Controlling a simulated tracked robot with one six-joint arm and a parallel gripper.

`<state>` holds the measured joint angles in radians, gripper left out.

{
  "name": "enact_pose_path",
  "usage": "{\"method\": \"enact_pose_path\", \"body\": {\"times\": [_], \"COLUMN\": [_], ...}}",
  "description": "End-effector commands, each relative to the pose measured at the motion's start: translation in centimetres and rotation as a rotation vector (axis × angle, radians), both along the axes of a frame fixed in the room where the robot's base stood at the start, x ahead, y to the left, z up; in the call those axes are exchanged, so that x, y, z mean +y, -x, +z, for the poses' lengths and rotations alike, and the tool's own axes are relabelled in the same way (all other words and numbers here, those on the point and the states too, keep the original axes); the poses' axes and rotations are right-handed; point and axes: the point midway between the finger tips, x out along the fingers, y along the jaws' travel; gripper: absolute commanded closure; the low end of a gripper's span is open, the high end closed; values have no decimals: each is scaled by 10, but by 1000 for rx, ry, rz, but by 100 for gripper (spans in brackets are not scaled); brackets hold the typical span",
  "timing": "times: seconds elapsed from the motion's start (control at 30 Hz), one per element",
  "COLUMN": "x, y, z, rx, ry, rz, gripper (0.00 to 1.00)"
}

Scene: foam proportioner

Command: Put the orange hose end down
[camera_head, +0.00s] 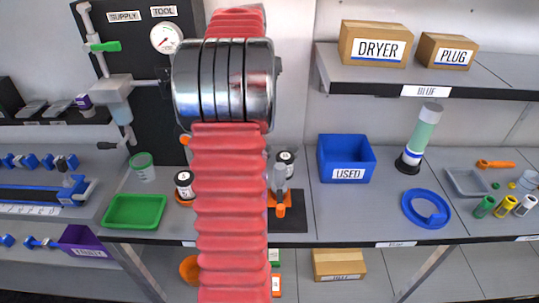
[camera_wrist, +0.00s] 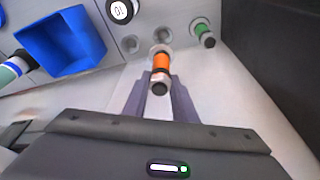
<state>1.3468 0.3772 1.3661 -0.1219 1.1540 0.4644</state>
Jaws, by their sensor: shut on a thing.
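The orange hose end (camera_wrist: 161,65) is a short orange cylinder with a dark round end, seen in the wrist view. My gripper (camera_wrist: 159,84) has its two grey fingers either side of it and is shut on it. A grey ring shows just beyond the orange part; whether it touches a socket I cannot tell. In the head view my red ribbed arm hides most of the gripper area. A grey fitting with an orange tip (camera_head: 281,211) shows just right of the arm, over a dark mat (camera_head: 293,224).
A blue USED bin (camera_head: 346,160) stands right of the arm. A green tray (camera_head: 134,211) lies to the left. A green fitting (camera_wrist: 203,32) stands near the hose end. A blue ring (camera_head: 427,209) and a tall green-and-white cylinder (camera_head: 421,132) are farther right.

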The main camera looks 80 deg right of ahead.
Motion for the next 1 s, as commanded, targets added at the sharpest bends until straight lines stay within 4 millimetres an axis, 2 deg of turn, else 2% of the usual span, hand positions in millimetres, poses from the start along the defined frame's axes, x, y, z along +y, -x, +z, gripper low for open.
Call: {"method": "enact_pose_path", "body": {"times": [0.47,0.57,0.83,1.0], "x": [-3,-3,-3,-3], "y": [-6,-6,-7,-7], "z": [-5,-15,-57,-65], "rx": [0,1,1,0], "ry": [0,-1,-1,1], "rz": [32,33,34,34], "gripper": [100,100,100,100]}}
